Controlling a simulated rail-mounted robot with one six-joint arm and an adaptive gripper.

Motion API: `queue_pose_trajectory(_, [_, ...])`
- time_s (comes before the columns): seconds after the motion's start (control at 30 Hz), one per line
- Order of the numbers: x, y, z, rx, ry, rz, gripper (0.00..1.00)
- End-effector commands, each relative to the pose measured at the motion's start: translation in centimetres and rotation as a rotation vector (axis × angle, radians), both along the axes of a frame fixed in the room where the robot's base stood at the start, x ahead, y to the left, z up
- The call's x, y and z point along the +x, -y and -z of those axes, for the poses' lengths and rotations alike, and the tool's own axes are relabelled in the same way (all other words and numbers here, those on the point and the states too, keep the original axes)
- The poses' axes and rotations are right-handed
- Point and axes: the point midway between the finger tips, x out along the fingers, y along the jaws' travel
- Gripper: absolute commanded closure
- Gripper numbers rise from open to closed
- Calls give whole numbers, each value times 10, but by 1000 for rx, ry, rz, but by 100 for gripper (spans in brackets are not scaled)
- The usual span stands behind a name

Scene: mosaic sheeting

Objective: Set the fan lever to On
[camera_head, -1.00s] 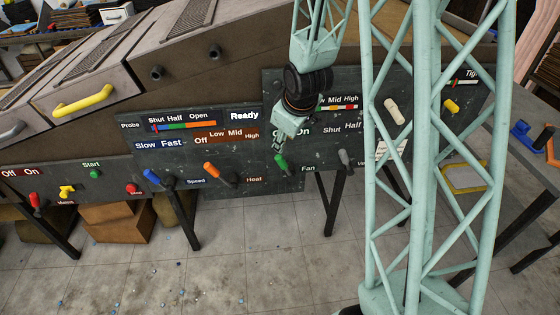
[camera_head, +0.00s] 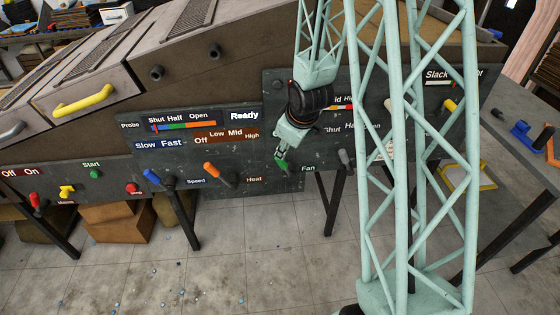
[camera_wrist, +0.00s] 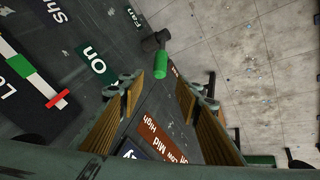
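The fan lever is a green handle (camera_head: 281,160) on a dark pivot, beside the Fan label (camera_head: 308,168) on the dark control panel. In the wrist view the green handle (camera_wrist: 161,66) lies just past the fingertips, in line with the gap between them. My gripper (camera_wrist: 158,88) is open and empty, its two ribbed fingers spread apart. In the head view my gripper (camera_head: 284,153) is at the panel right by the green handle; contact cannot be told. A green On label (camera_wrist: 91,63) shows to the left in the wrist view.
An orange lever (camera_head: 212,169) and a blue lever (camera_head: 152,177) stand left of the fan lever. A grey lever (camera_head: 345,158) stands to its right. My own lattice column hides part of the panel's right side. Open floor (camera_head: 255,260) lies below the panel.

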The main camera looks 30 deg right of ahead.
Motion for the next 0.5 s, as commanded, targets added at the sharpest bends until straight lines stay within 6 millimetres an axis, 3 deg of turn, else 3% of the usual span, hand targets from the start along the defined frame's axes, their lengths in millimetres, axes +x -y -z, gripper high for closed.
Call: queue_pose_trajectory(0.5, [13,2,26,1,-1,1,69])
